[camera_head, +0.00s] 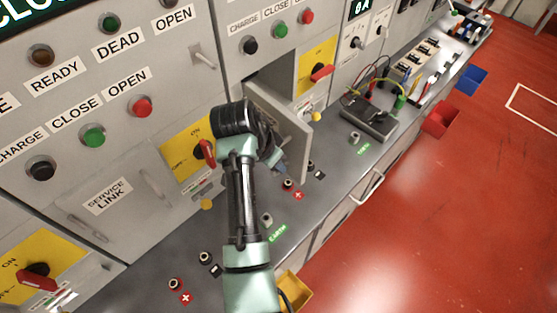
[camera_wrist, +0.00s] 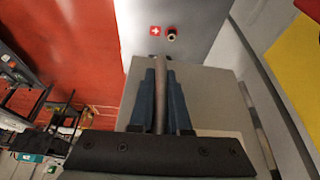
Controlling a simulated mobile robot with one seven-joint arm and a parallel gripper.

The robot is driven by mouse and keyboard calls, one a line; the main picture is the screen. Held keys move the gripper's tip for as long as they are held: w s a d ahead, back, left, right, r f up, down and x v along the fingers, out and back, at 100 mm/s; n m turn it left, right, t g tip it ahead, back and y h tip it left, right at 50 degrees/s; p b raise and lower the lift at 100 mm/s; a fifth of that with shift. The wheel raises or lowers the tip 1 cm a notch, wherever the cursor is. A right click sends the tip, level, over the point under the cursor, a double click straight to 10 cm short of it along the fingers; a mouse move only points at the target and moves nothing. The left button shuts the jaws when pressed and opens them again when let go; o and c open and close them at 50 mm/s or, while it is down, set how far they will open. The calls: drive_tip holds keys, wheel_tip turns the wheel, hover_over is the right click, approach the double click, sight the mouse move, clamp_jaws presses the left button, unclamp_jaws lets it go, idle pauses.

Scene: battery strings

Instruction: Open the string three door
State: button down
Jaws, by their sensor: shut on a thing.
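A grey cabinet door (camera_head: 293,135) stands swung out from the panel, with a dark opening showing behind its top edge. No string number is readable on it. My gripper (camera_head: 281,168) is at the door's near face, mostly hidden by my wrist. In the wrist view, the blue fingers of my gripper (camera_wrist: 160,95) are shut on a thin bar handle (camera_wrist: 158,62). The grey door (camera_wrist: 215,95) fills the area behind the fingers there.
A red rotary switch (camera_head: 207,152) on a yellow plate sits left of my wrist. Another red switch (camera_head: 322,72) is behind the door. Terminals stand on the grey ledge (camera_head: 325,205) below. A closed SERVICE LINK door (camera_head: 125,215) is at left. The red floor (camera_head: 450,210) is open at right.

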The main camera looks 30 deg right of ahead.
drive_tip(key=shift+s+f, duration=0.3)
drive_tip(key=shift+f, duration=0.05)
drive_tip(key=c, duration=0.9)
unclamp_jaws()
drive_tip(key=shift+r, duration=0.25)
drive_tip(key=shift+w, duration=0.1)
drive_tip(key=shift+a+r, duration=0.1)
drive_tip(key=shift+r, duration=0.05)
drive_tip(key=v, duration=1.2)
drive_tip(key=shift+a+r, duration=0.1)
drive_tip(key=shift+r, duration=0.2)
